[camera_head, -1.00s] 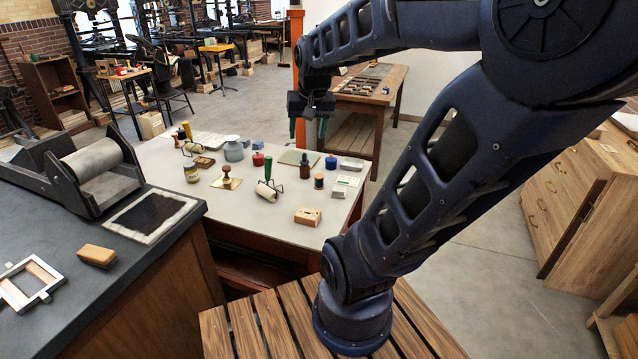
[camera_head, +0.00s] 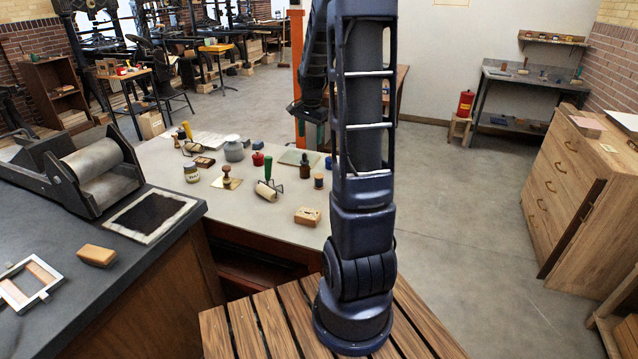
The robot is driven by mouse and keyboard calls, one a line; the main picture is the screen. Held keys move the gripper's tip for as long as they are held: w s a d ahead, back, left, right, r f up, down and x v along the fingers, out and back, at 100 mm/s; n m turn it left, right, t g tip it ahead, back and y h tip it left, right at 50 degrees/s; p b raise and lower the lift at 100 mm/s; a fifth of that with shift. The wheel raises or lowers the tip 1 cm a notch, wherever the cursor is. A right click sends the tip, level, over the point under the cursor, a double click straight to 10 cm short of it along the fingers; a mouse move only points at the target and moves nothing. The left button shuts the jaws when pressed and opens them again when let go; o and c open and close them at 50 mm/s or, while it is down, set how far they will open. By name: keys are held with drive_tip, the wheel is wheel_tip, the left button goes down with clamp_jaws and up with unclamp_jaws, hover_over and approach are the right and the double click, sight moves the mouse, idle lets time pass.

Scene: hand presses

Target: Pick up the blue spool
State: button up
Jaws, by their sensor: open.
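A small spool (camera_head: 319,180) with wooden ends and a dark, bluish winding stands upright on the pale worktable (camera_head: 245,205), just left of my arm. It looks like the blue spool, though its colour is hard to judge at this size. A small blue object (camera_head: 329,162) behind it is partly hidden by my arm. My gripper (camera_head: 309,128) is in the air above the far side of the table, behind and above the spool and apart from it. It is open, with nothing visible in it; my arm partly covers it.
Near the spool are a dark bottle (camera_head: 305,168), a green-handled roller (camera_head: 268,187), a wooden block (camera_head: 308,216), a red jar (camera_head: 258,159) and a brass-coloured stamp (camera_head: 227,180). My arm hides the table's right end. A dark counter with a press (camera_head: 95,165) stands left.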

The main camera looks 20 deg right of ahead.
drive_tip(key=w+d+f+m+g, duration=0.1)
drive_tip(key=w+d+f+m, duration=0.1)
drive_tip(key=w+d+f, duration=0.35)
drive_tip(key=w+d+f+m, duration=0.2)
drive_tip(key=f+m, duration=0.1)
drive_tip(key=f, duration=0.5)
hover_over(319, 175)
drive_tip(key=f, duration=0.5)
drive_tip(key=shift+s+f, duration=0.35)
drive_tip(key=shift+f, duration=0.05)
drive_tip(key=shift+w+a+f, duration=0.1)
drive_tip(key=shift+f, duration=1.3)
drive_tip(key=shift+w+f, duration=0.1)
drive_tip(key=shift+f, duration=1.3)
drive_tip(key=c, duration=0.9)
drive_tip(key=shift+r, duration=0.15)
